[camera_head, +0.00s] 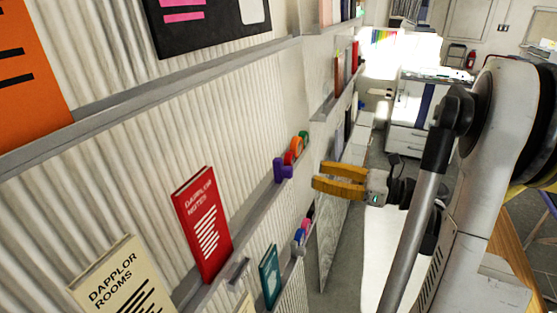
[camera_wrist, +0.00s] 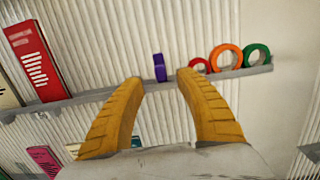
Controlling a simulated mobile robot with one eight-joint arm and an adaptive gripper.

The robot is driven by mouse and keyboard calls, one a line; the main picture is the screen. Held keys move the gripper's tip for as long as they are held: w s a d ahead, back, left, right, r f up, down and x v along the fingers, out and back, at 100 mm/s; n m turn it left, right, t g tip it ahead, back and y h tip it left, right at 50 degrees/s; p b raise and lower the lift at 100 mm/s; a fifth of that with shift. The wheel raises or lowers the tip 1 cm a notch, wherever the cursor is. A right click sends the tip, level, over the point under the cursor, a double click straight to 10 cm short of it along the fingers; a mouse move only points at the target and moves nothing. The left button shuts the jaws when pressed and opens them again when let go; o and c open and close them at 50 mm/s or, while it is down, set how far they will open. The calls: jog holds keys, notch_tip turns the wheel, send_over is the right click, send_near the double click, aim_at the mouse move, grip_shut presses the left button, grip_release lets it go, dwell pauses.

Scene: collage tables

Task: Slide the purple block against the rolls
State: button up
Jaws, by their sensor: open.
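The purple block (camera_head: 283,169) stands on a narrow wall ledge in the head view. In the wrist view the purple block (camera_wrist: 159,67) stands upright, framed between my fingertips but beyond them. The rolls stand to its right in the wrist view: a small red roll (camera_wrist: 198,66), an orange roll (camera_wrist: 226,56) and a green roll (camera_wrist: 257,54). A gap separates the block from the red roll. In the head view the rolls show just behind the block, such as the orange roll (camera_head: 297,144). My gripper (camera_head: 316,176) has yellow fingers, is open and empty, and is apart from the ledge.
The grey ledge (camera_wrist: 85,100) runs along the corrugated wall and ends just right of the green roll. A red book (camera_head: 203,222) leans on it well left of the block. A lower ledge holds a teal book (camera_head: 269,277) and smaller coloured items.

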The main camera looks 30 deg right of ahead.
aim_at(292, 169)
jog(key=x, duration=0.9)
jog(key=shift+b, duration=0.35)
jog(key=shift+s, duration=0.1)
grip_shut()
